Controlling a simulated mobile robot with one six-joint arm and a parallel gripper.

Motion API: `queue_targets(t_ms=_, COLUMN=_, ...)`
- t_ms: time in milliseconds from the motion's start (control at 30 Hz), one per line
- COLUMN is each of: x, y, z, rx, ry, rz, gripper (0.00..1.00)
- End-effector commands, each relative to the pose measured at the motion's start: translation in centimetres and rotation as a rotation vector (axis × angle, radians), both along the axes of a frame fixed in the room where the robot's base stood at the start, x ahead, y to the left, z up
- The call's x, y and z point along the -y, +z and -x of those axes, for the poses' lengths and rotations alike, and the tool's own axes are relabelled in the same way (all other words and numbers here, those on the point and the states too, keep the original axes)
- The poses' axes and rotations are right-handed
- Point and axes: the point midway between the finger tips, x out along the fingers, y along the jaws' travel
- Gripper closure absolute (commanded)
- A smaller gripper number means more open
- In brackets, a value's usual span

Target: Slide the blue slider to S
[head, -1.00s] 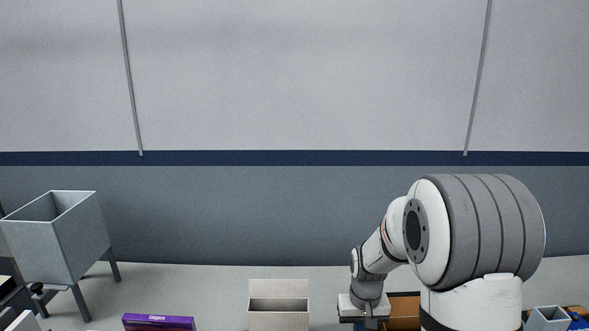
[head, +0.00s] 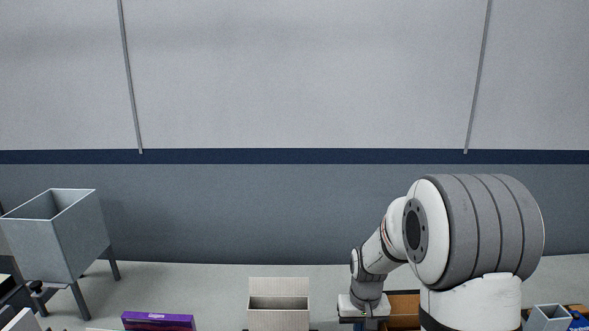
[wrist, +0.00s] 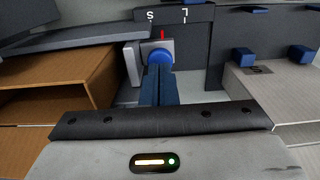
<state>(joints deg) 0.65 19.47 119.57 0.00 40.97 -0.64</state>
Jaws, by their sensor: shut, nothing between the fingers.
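In the wrist view the blue slider (wrist: 155,62) is a round blue knob on a silver block. A red pointer (wrist: 162,35) stands above it on a dark panel marked S (wrist: 150,15) on the left and L (wrist: 185,18) on the right. The pointer sits between the two marks, closer to S. My gripper (wrist: 158,72) is shut, with its dark blue fingers together just in front of the knob, overlapping its lower edge. I cannot tell whether they touch it. In the head view the slider is not visible.
A brown open box (wrist: 70,85) is close on the left in the wrist view. A grey block with blue knobs (wrist: 243,57) is on the right. In the head view a beige box (head: 278,318), a purple box (head: 158,322) and a grey hopper (head: 70,240) stand to the left.

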Motion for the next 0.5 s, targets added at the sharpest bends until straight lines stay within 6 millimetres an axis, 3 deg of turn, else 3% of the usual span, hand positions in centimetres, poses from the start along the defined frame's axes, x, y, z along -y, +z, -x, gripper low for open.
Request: queue_targets(t_ms=500, x=0.0, y=-1.15, z=0.01, rx=-0.001, ry=0.0, rz=0.0, gripper=1.0)
